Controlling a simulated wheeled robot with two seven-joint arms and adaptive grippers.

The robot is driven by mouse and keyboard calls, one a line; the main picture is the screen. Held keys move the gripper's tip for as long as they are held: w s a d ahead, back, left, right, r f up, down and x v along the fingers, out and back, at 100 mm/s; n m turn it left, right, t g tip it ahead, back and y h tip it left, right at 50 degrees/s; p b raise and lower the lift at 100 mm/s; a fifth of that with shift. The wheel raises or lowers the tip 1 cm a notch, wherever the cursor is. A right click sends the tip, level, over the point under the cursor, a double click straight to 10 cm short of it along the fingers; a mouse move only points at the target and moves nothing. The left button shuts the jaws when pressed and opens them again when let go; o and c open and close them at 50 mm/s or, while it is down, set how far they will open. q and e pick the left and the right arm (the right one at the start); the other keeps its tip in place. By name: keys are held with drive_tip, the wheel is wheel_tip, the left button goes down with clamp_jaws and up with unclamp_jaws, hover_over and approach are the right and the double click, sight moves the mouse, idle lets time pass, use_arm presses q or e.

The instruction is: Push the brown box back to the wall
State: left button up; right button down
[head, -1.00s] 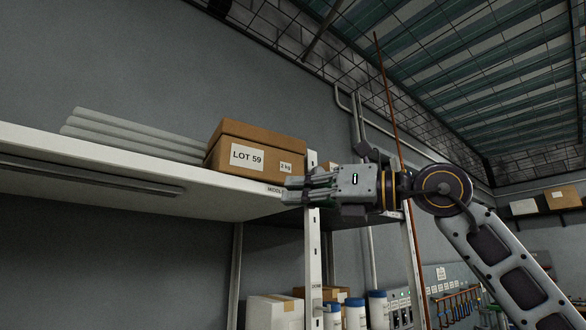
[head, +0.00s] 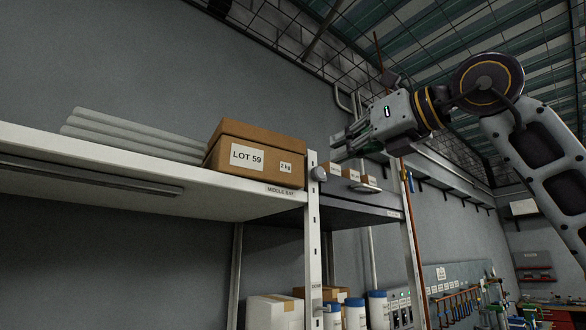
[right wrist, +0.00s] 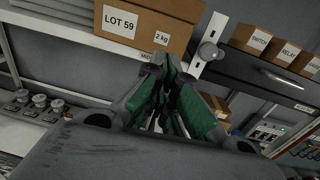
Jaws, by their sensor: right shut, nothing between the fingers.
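The brown box (head: 254,154), with labels "LOT 59" and "2 kg", stands on the white upper shelf (head: 150,172) at its right end, near the front edge. It also shows at the top of the right wrist view (right wrist: 148,25). My right gripper (head: 338,149) is shut and empty. It is to the right of the box in the head view, apart from it, pointing left. In the right wrist view its fingertips (right wrist: 172,62) appear just below the box's lower right edge. The gap behind the box to the wall is hidden. My left gripper is not in view.
A white shelf post (head: 312,225) with a round knob (head: 319,173) stands right of the box. Grey tubes (head: 130,135) lie on the shelf to its left. Small labelled boxes (head: 350,174) sit on the neighbouring shelf. Cartons and blue-lidded containers stand below.

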sight(285, 171)
drive_tip(key=shift+a, duration=0.1)
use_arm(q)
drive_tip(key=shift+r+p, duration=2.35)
use_arm(e)
drive_tip(key=shift+x, duration=6.95)
